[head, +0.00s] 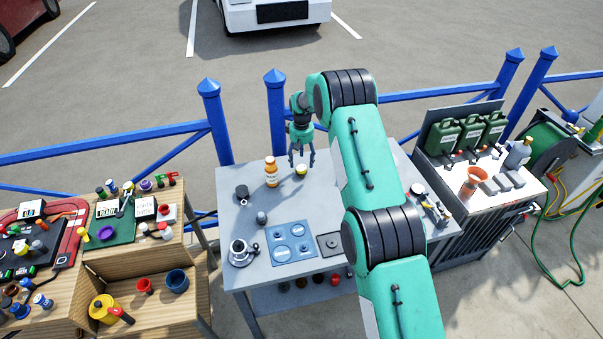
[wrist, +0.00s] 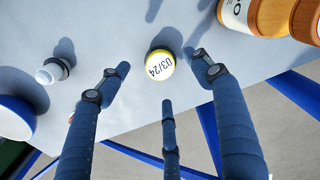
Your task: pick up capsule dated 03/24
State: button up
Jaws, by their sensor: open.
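The capsule dated 03/24 (wrist: 160,65) shows its round white top with a yellow rim in the wrist view, the date printed in dark figures. It stands on the grey table, and in the head view the capsule (head: 301,169) is a small yellow and white thing near the back edge. My gripper (wrist: 163,85) is open, with its fingers spread to both sides of the capsule and a third finger below it in the picture. No finger visibly touches it. In the head view my gripper (head: 302,160) hangs just above the capsule.
An orange bottle with a white label (head: 271,172) stands close to the left of the capsule. A dark round item (head: 242,192), a grey knob (head: 262,218) and a blue panel (head: 291,243) are on the table (head: 228,180). A blue railing (head: 430,93) runs behind.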

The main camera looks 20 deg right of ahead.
aim_at(302, 168)
jog(key=shift+f, duration=0.35)
jog(key=shift+f, duration=0.1)
jog(key=shift+s+f, duration=0.15)
jog(key=shift+f, duration=2.35)
jog(key=c, duration=1.3)
